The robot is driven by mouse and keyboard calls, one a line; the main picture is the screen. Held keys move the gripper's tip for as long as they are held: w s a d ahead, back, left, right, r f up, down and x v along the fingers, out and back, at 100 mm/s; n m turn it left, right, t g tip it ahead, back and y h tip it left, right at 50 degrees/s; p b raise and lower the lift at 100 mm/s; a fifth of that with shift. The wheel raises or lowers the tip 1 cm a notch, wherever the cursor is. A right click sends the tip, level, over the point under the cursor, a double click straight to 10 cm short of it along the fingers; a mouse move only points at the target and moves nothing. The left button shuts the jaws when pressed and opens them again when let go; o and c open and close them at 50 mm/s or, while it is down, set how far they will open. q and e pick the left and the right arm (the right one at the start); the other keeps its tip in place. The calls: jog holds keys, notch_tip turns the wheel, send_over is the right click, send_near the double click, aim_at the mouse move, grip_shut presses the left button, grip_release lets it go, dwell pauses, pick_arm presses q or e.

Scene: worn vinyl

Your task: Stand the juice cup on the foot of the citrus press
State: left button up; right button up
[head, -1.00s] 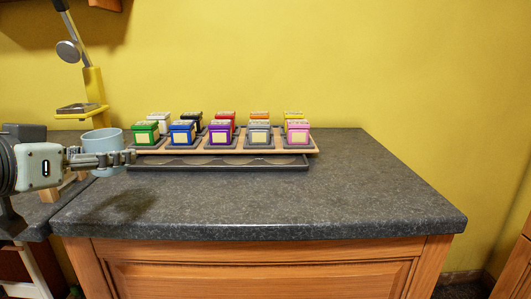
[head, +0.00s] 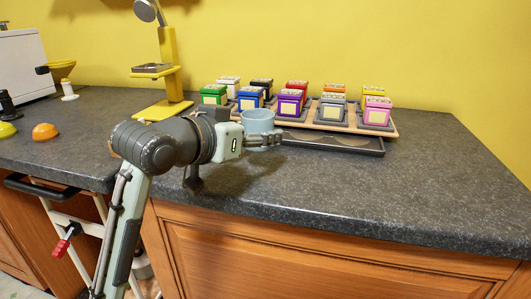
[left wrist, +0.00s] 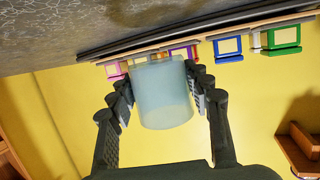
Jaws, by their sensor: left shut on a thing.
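The juice cup (head: 258,121) is a light blue cup, upright in the head view. My left gripper (head: 266,139) is shut on it, with a finger on each side. In the left wrist view the cup (left wrist: 160,92) sits between the fingers. The cup is held above the counter, in front of the rack of boxes. The citrus press (head: 168,55) is yellow and stands behind and left of the cup. Its flat yellow foot (head: 160,110) rests on the counter, below a shelf (head: 152,71) with a grey top. My right gripper is not in view.
A wooden stepped rack (head: 385,127) with several coloured boxes stands behind and right of the cup, with a dark tray (head: 350,145) at its front. An orange half (head: 45,131) and a yellow dome (head: 7,130) lie at left. The right counter is clear.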

aim_at(263, 167)
pick_arm(q)
jog(key=shift+d+f, duration=0.2)
jog(key=shift+d, duration=0.25)
jog(key=shift+d+f, duration=0.1)
jog(key=shift+f, duration=0.2)
notch_tip(263, 167, down, 3)
jog(key=shift+f, duration=0.15)
jog(key=shift+w+f, duration=0.1)
jog(key=shift+f, duration=0.05)
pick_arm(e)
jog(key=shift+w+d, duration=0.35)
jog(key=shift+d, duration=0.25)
pick_arm(q)
jog(key=shift+f, duration=0.15)
